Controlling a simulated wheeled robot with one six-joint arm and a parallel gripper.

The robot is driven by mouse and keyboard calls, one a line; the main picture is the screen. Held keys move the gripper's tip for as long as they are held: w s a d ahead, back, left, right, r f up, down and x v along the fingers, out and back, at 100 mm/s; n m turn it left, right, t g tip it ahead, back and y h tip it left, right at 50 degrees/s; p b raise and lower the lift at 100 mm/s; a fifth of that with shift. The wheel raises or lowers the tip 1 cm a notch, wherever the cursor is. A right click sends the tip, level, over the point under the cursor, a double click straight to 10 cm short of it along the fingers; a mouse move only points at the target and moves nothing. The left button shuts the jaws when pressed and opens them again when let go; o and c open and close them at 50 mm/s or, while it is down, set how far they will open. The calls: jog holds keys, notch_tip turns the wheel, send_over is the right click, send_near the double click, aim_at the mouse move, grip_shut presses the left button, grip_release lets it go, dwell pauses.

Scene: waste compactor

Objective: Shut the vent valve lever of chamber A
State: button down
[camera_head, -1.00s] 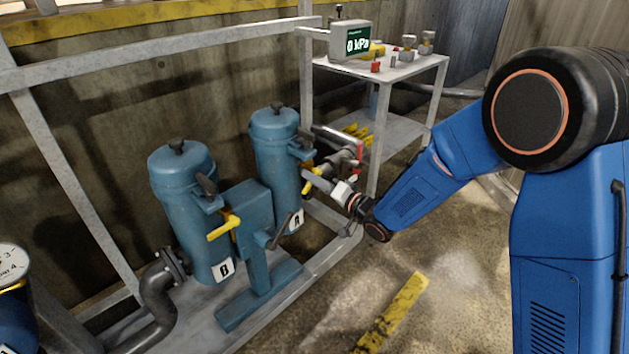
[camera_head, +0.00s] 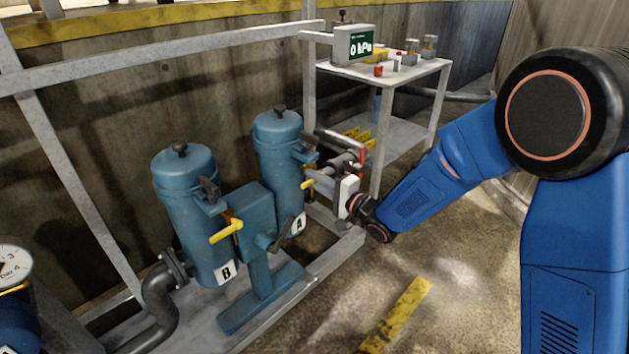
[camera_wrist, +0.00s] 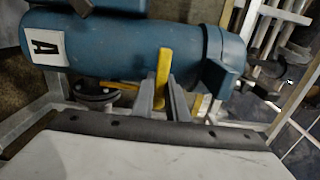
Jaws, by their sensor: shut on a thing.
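Chamber A (camera_head: 278,160) is a blue upright cylinder with a white "A" plate, and it also shows in the wrist view (camera_wrist: 125,45). Its yellow vent valve lever (camera_head: 308,185) is partly hidden in the head view. In the wrist view a yellow lever (camera_wrist: 164,62) stands up between the two grey fingers. My gripper (camera_wrist: 163,88) is shut on this lever, close in front of the chamber. In the head view my gripper (camera_head: 319,179) reaches the lever from the right.
Chamber B (camera_head: 185,190), with its own yellow lever (camera_head: 226,230), stands to the left. A blue stand (camera_head: 260,265) is between the chambers. A grey frame rail (camera_head: 160,55) runs above.

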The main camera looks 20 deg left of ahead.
dwell(0.4)
jog(key=c, duration=1.7)
grip_release()
jog(key=shift+c, duration=0.2)
jog(key=v, duration=1.7)
jog(key=shift+d, duration=0.25)
